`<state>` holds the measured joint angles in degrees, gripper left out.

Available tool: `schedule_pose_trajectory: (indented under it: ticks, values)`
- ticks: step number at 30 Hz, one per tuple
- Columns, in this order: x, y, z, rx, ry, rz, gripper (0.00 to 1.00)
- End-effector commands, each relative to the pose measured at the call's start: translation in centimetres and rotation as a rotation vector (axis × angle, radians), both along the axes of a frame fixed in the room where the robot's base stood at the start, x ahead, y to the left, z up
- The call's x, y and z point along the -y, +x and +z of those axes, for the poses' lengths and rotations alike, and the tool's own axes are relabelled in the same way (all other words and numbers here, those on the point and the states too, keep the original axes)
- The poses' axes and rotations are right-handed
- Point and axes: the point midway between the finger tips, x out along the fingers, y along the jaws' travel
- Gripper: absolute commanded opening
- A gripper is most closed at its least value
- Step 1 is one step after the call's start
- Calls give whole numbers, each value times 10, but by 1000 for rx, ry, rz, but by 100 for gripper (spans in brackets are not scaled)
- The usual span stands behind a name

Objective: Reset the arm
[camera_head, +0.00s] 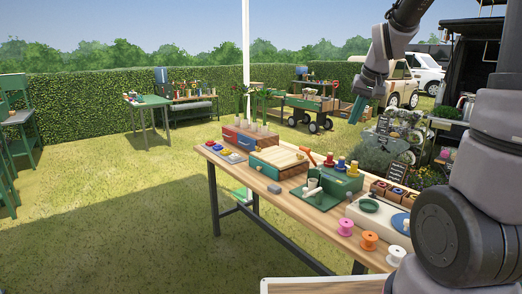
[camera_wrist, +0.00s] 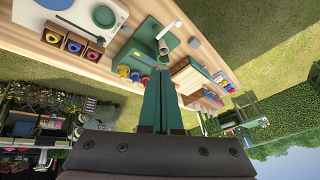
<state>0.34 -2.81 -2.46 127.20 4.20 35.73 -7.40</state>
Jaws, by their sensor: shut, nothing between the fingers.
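My arm shows at the right of the head view, and it reaches up and over with my gripper (camera_head: 357,110) hanging in the air above the far right part of the wooden table (camera_head: 235,164). In the wrist view my gripper's two green fingers (camera_wrist: 161,105) lie side by side, closed together, with nothing held between them. The fingers point toward the table, which appears upside down in that view, with a green board (camera_wrist: 147,42) beyond the tips. The fingertips look clear of everything on the table.
The table holds a wooden-lidded box (camera_head: 278,161), a green box (camera_head: 340,182), and pink (camera_head: 346,226), orange (camera_head: 369,240) and white (camera_head: 396,255) spools at its front edge. A cart of plants (camera_head: 400,140) stands behind right. Open grass (camera_head: 110,220) lies left.

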Motion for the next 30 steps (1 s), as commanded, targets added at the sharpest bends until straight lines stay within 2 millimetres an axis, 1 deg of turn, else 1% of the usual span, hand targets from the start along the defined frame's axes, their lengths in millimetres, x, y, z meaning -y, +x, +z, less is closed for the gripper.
schedule_pose_trajectory:
  ticks: [1, 3, 5, 6, 8, 9, 12, 15, 18, 21, 30]
  values:
    - [-4, -19, 19, 23, 12, -7, 0]
    - [-9, -45, 38, 43, 30, -17, 0]
    - [-13, -68, 51, 59, 45, -27, 0]
    - [-16, -83, 59, 70, 54, -33, 0]
    - [-19, -106, 69, 85, 68, -41, 0]
    - [-21, -122, 74, 97, 77, -47, 0]
    - [-26, -156, 83, 120, 97, -59, 0]
    - [-30, -182, 87, 138, 112, -69, 0]
    - [-32, -199, 87, 147, 121, -75, 0]
    - [-33, -207, 87, 151, 127, -80, 0]
    - [-33, -208, 87, 150, 129, -81, 0]
